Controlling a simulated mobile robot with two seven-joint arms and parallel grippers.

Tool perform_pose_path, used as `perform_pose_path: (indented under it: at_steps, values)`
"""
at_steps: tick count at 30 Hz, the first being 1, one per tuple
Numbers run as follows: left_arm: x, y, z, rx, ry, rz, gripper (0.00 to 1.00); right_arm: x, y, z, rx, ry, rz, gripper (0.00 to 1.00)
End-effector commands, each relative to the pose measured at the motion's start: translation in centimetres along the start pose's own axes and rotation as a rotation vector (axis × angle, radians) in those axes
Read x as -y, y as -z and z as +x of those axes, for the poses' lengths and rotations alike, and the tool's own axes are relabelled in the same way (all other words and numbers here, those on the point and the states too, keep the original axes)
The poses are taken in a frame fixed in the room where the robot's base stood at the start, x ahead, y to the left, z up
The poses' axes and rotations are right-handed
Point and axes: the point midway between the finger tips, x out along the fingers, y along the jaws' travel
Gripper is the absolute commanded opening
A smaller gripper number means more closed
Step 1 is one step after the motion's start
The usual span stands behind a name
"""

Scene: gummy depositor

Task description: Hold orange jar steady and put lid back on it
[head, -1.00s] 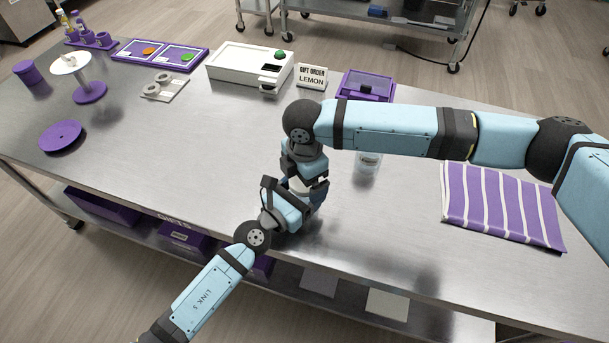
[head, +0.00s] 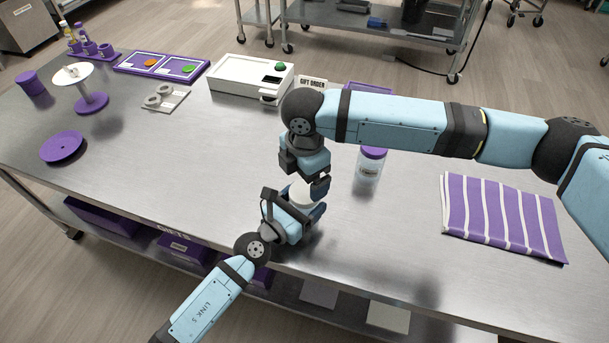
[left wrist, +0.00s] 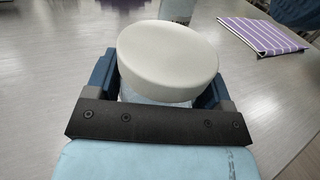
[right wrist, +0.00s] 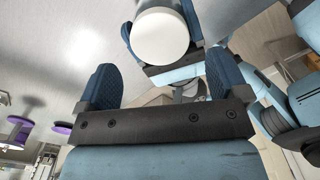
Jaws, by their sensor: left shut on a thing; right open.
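A jar with a white lid (left wrist: 168,60) on its top is held in my left gripper (head: 303,214). The jar body (left wrist: 150,97) is mostly hidden between the blue fingers, and its contents do not show. The lid's round top also shows in the right wrist view (right wrist: 160,37), between the left fingers. In the left wrist view the lid sits over the jar mouth; I cannot tell how tightly it is seated. My right gripper (right wrist: 160,82) is open and empty, a little above the lid and apart from it.
A clear jar with a purple lid (head: 369,166) stands just right of the grippers. A striped purple cloth (head: 500,217) lies at the right. A white box (head: 250,78) with a green button, a sign (head: 312,82) and a purple plate (head: 62,147) stand farther off. The left middle of the table is clear.

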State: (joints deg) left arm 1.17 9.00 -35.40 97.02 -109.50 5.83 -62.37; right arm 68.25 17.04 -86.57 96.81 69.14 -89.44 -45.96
Motion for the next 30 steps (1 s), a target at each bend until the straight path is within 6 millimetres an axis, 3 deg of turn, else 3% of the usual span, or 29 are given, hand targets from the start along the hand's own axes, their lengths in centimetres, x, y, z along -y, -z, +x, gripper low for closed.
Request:
perform_pose_path:
  at_steps: [7,17,22,30]
  values:
    - [0.0,0.0,0.0,0.0,0.0,0.0,0.09,-0.1,-0.1,-3.0,0.004,-0.003,-0.226,0.93]
    - [0.0,0.0,0.0,0.0,0.0,0.0,0.09,0.0,0.0,-3.1,0.001,-0.001,-0.251,0.93]
    - [0.0,0.0,0.0,0.0,0.0,0.0,0.09,0.0,0.0,-2.0,0.002,0.001,-0.249,0.93]
    - [0.0,0.0,0.0,0.0,0.0,0.0,0.09,0.0,-0.1,2.1,0.002,0.001,-0.248,0.93]
